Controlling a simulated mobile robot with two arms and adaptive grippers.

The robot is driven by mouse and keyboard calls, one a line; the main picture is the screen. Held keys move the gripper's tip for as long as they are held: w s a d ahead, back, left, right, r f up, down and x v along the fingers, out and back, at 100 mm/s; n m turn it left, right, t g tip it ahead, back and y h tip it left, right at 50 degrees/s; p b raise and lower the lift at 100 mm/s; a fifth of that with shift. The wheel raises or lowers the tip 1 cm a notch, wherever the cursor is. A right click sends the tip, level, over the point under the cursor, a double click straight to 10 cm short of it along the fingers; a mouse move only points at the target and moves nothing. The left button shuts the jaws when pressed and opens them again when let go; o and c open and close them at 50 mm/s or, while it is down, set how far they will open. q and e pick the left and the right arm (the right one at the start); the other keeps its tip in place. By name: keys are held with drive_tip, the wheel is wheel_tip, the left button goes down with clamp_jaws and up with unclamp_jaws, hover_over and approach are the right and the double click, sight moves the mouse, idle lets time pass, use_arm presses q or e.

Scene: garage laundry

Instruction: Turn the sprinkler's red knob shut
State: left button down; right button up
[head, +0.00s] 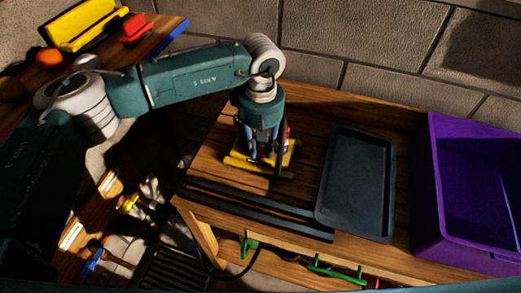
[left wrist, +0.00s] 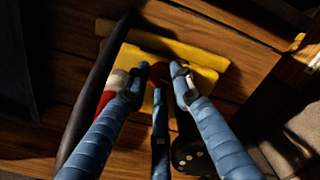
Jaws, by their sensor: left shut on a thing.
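The sprinkler has a yellow base (head: 239,163) and sits on the wooden workbench. Its yellow base also shows in the left wrist view (left wrist: 203,56), with red and white parts at its left side. My left gripper (head: 262,154) points down over the sprinkler from above. In the left wrist view its blue fingers (left wrist: 157,82) are closed around the dark red knob (left wrist: 160,72), which lies between the fingertips and is partly hidden. The angle the knob is turned to cannot be told. My right gripper is in neither view.
A black tray (head: 357,185) lies right of the sprinkler, with a purple bin (head: 465,240) farther right. Dark bars (head: 260,210) lie along the bench's front. A black hose (left wrist: 95,95) runs close beside the sprinkler. Green hooks (head: 249,246) hang at the front edge.

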use_arm(q)
drive_tip(key=shift+n, duration=0.3)
drive_tip(key=c, duration=1.5)
unclamp_jaws()
